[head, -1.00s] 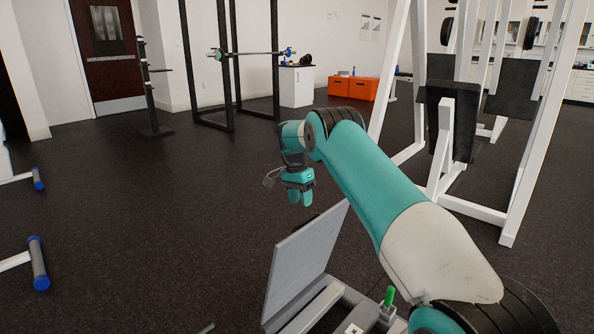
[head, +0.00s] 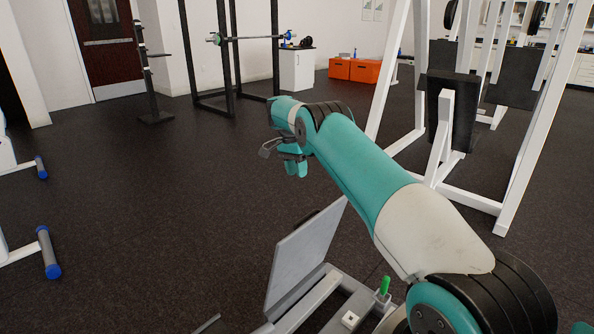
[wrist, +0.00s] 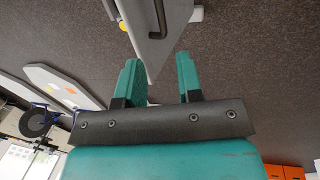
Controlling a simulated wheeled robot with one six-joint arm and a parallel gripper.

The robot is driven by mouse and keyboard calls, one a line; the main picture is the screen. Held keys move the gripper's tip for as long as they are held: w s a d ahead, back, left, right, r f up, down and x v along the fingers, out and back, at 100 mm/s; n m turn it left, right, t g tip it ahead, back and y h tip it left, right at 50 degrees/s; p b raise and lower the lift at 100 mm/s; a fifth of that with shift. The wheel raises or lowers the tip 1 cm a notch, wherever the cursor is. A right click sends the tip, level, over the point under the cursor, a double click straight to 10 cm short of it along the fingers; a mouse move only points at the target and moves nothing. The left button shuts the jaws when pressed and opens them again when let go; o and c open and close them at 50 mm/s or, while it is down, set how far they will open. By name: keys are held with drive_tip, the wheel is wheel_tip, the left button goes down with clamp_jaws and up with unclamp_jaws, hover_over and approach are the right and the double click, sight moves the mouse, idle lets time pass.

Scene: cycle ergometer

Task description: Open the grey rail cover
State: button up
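The grey rail cover (head: 303,255) is a flat panel standing up steeply, tilted, on a grey frame low in the middle of the head view. In the wrist view a grey panel (wrist: 158,35), apparently this cover, comes in from the top. Its lower corner points into the gap between my fingertips. My gripper (head: 293,168) is in the air above and beyond the cover's top edge in the head view. In the wrist view my gripper (wrist: 160,70) has its two teal fingers apart with nothing clearly held. I cannot tell whether the cover lies between the fingers or beyond them.
A green-handled part (head: 384,286) stands on the grey frame beside the cover. A white gym frame (head: 470,205) stands to the right and a black rack (head: 232,60) at the back. Blue-capped feet (head: 48,255) are at the left. Dark floor between is open.

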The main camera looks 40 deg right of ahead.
drive_tip(key=shift+s+d+f, duration=0.1)
drive_tip(key=shift+d, duration=0.15)
drive_tip(key=c, duration=0.3)
drive_tip(key=shift+n+t+h, duration=0.5)
drive_tip(key=shift+t, duration=0.4)
drive_tip(key=s+d+f, duration=0.1)
drive_tip(key=s+d+f+p, duration=0.1)
drive_tip(key=s+d+f, duration=0.1)
drive_tip(key=shift+s+d+f, duration=0.2)
drive_tip(key=shift+s+d, duration=0.05)
drive_tip(key=shift+s, duration=0.05)
clamp_jaws()
drive_tip(key=t+y, duration=0.2)
drive_tip(key=t, duration=0.1)
approach(307, 218)
drive_tip(key=shift+s+a+r+m+p, duration=0.4)
drive_tip(key=shift+s+a+r, duration=0.45)
drive_tip(key=shift+s+r, duration=0.15)
drive_tip(key=shift+a+f, duration=0.1)
drive_tip(key=shift+f, duration=0.2)
drive_tip(key=b+x, duration=0.1)
drive_tip(key=x, duration=0.8)
drive_tip(key=shift+f, duration=0.3)
drive_tip(key=shift+w, duration=0.1)
